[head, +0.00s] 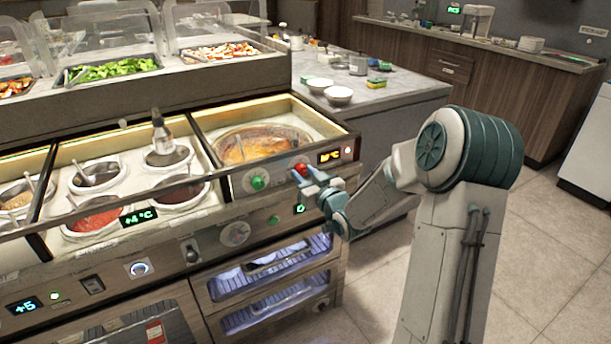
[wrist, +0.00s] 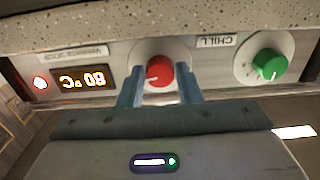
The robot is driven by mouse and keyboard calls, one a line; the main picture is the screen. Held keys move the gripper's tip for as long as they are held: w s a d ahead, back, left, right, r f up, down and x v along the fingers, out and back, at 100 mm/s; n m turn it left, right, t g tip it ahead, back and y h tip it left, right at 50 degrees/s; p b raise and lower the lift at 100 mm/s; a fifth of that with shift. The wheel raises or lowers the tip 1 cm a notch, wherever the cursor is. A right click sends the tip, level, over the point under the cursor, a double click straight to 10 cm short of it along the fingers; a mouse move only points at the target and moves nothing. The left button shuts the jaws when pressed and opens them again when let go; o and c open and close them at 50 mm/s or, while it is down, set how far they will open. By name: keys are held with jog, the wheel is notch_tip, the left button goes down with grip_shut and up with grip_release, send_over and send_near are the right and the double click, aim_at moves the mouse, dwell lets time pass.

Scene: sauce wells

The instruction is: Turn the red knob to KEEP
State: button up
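The red knob (head: 301,170) is on the front panel below the soup well, between the green knob and the lit display. In the wrist view, which is upside down, the red knob (wrist: 160,70) has a pale mark toward its lower left. My gripper (head: 304,177) is at the knob from the front. In the wrist view my gripper's fingers (wrist: 160,80) lie on both sides of the knob, seemingly against it. A CHILL label (wrist: 216,42) shows between the two knobs. No KEEP label is readable; the fingers and knob hide part of the dial plate.
The green knob (wrist: 269,65) is close beside the red one. The soup well (head: 262,140) is above. White bowls (head: 338,95) stand on the counter behind.

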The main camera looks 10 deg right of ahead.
jog(key=c, duration=0.4)
jog(key=shift+c, duration=0.2)
jog(key=shift+f+b, duration=0.1)
jog(key=shift+b, duration=0.25)
jog(key=n+b, duration=0.1)
jog(key=b, duration=0.1)
jog(key=n+b, duration=0.1)
jog(key=b, duration=0.1)
jog(key=shift+f+n, duration=0.25)
jog(key=shift+n, duration=0.15)
jog(key=n+b, duration=0.3)
jog(key=b, duration=0.2)
jog(key=n+b, duration=0.5)
jog(key=b, duration=0.2)
jog(key=shift+r+n+b, duration=0.1)
jog(key=shift+n+b, duration=0.2)
jog(key=shift+n, duration=0.1)
jog(key=n+b, duration=0.3)
jog(key=shift+d+r, duration=0.1)
jog(key=shift+r+n+b, duration=0.1)
jog(key=shift+n+b, duration=0.4)
jog(key=shift+b, duration=0.05)
jog(key=shift+r, duration=0.1)
